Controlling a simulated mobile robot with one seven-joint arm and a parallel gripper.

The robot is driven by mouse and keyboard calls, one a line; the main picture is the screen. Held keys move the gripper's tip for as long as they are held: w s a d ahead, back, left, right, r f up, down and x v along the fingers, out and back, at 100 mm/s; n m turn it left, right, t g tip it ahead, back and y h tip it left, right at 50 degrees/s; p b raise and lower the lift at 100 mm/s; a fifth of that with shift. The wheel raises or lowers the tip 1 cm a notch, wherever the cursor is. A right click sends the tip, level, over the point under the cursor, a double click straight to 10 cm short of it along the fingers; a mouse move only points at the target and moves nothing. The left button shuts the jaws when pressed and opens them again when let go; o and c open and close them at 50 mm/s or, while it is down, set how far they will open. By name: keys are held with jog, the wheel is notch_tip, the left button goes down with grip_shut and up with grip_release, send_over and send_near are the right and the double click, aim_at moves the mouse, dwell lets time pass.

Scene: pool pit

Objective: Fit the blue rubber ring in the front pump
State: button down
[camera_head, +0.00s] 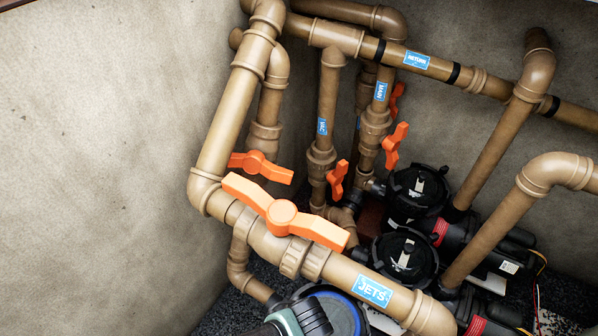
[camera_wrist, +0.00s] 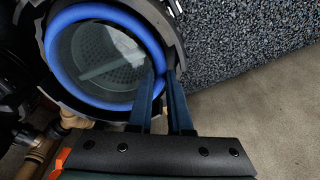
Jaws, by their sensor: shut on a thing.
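The blue rubber ring (camera_wrist: 56,62) shows in the wrist view as a wide band around the round mouth of the front pump (camera_wrist: 173,28). A basket with small holes (camera_wrist: 118,72) shows through it. My gripper (camera_wrist: 160,76) comes from below right and is shut on the ring's right side, one finger inside and one outside. The ring lies over the mouth, but I cannot tell if it is fully seated. In the head view, part of the ring (camera_head: 349,303) shows at the bottom edge, below the JETS pipe, with my gripper (camera_head: 312,318) at its left.
The thick brown JETS pipe (camera_head: 330,268) with an orange valve handle (camera_head: 282,218) passes just above the front pump. Two black-lidded pumps (camera_head: 405,256) stand behind it. Other pipes rise at the back. Dark gravel (camera_wrist: 225,35) lies beside the pump.

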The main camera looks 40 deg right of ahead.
jog(key=c, duration=0.8)
grip_release()
jog(key=shift+o, duration=0.2)
jog(key=shift+r+p, duration=0.7)
jog(key=shift+p, duration=0.1)
jog(key=shift+r, duration=0.1)
jog(key=shift+r+p, duration=0.6)
jog(key=shift+p, duration=0.15)
jog(key=shift+r, duration=0.15)
jog(key=shift+r+p, duration=0.55)
jog(key=shift+p, duration=0.15)
